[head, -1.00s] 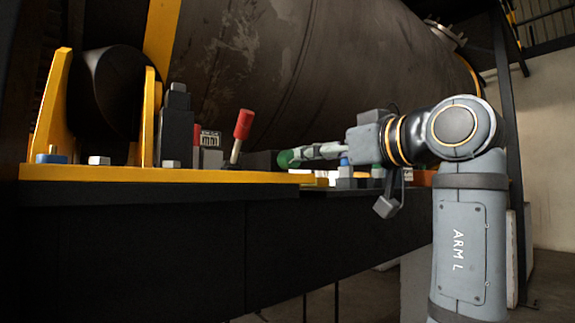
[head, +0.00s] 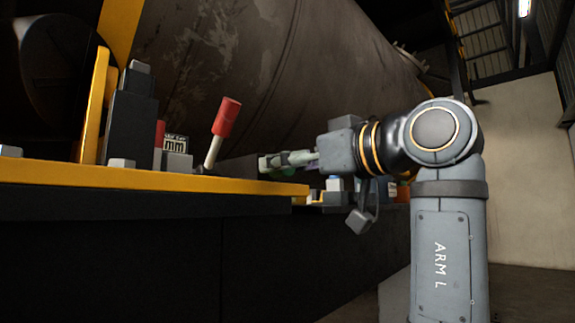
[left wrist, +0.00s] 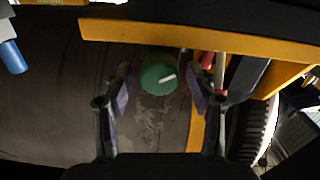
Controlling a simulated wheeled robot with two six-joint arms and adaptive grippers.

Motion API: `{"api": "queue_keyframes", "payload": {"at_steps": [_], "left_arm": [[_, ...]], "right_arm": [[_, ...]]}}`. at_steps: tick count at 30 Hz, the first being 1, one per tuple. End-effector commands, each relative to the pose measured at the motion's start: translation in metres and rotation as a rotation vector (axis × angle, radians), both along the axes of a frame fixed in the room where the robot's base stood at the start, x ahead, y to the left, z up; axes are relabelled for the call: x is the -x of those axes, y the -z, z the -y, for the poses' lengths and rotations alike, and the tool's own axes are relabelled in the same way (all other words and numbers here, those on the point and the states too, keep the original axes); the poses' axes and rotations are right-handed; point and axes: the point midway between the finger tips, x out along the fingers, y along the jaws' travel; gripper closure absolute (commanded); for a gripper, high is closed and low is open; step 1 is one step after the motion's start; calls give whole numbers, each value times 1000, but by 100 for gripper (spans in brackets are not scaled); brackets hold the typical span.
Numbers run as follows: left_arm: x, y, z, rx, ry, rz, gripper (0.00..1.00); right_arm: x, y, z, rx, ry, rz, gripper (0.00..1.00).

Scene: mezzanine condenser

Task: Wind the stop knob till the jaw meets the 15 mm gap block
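The green stop knob (left wrist: 157,76) shows in the left wrist view, with a white pointer line on its face. My left gripper (left wrist: 160,86) is open, with one finger on each side of the knob and visible space between. In the head view the left gripper (head: 276,163) is at the bench, and its fingers largely hide the knob. A grey block with an "mm" label (head: 174,143) stands left of the red-handled lever; its number is unreadable. I cannot make out the jaw for certain. My right gripper is not in view.
A red-handled lever (head: 223,124) leans up between the labelled block and my left gripper. A yellow-edged bench (head: 150,181) runs along the front. A large dark tank (head: 270,70) fills the space behind. A dark upright block (head: 132,118) stands at left.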

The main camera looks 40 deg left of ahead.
Motion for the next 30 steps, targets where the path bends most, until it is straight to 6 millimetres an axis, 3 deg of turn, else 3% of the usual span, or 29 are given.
{"api": "queue_keyframes", "payload": {"at_steps": [1, 10, 14, 24, 30], "left_arm": [[0, 0, 0, 0, 0, 0, 53], [0, 0, 0, 0, 0, 0, 93], [0, -2, 0, -3, 0, -40, 93], [-1, -1, 0, -35, -1, -450, 93], [-1, 0, 0, -40, 0, -499, 93]], "right_arm": [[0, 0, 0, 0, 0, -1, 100], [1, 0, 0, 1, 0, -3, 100], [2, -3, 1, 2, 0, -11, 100], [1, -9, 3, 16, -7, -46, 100], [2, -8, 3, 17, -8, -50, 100]]}}
